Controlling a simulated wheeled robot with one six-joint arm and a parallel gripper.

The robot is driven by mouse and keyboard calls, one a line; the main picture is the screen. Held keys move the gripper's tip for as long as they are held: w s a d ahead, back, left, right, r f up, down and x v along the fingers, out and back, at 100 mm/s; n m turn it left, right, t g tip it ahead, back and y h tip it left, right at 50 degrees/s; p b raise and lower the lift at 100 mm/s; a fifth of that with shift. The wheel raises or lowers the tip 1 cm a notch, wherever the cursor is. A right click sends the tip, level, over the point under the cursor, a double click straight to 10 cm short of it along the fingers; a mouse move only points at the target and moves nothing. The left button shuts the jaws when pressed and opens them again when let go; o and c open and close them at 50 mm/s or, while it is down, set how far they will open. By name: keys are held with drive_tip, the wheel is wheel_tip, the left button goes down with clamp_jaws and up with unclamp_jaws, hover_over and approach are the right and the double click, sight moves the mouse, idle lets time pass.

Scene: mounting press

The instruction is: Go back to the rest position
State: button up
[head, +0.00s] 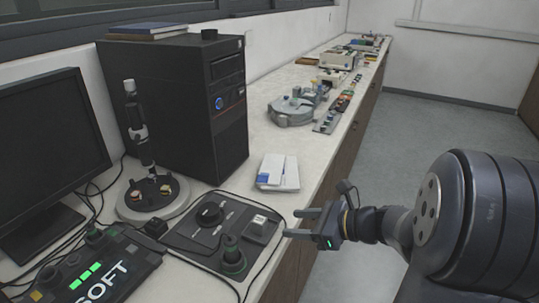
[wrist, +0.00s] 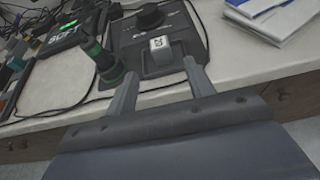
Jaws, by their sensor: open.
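My gripper (head: 306,223) is open and empty. In the head view it hangs at the front edge of the bench, just right of a dark control box (head: 224,232). In the wrist view the two fingers of my gripper (wrist: 160,90) stand apart, with the control box (wrist: 185,30) beyond them. The box carries a black knob (head: 209,214), a light square button (wrist: 160,45) and a green-ringed joystick (wrist: 105,62). The fingertips appear close to the box in the wrist view; I cannot tell whether they touch it.
White booklets (head: 278,172) lie behind the box on the bench (head: 262,130). A round-based press (head: 154,195), black computer tower (head: 180,105) and monitor (head: 45,150) stand to the left. Cables lie at the front. The floor (head: 440,125) right of the bench is clear.

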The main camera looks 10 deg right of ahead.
sight(258, 219)
drive_tip(key=x, duration=0.4)
drive_tip(key=b+x, duration=0.1)
drive_tip(key=x, duration=0.6)
drive_tip(key=shift+a+f+b, duration=0.2)
drive_tip(key=shift+f+b, duration=0.2)
drive_tip(key=shift+f, duration=0.05)
drive_tip(key=shift+r+p, duration=0.45)
drive_tip(key=shift+r, duration=0.2)
drive_tip(key=shift+d+r, duration=0.1)
drive_tip(key=shift+r, duration=0.25)
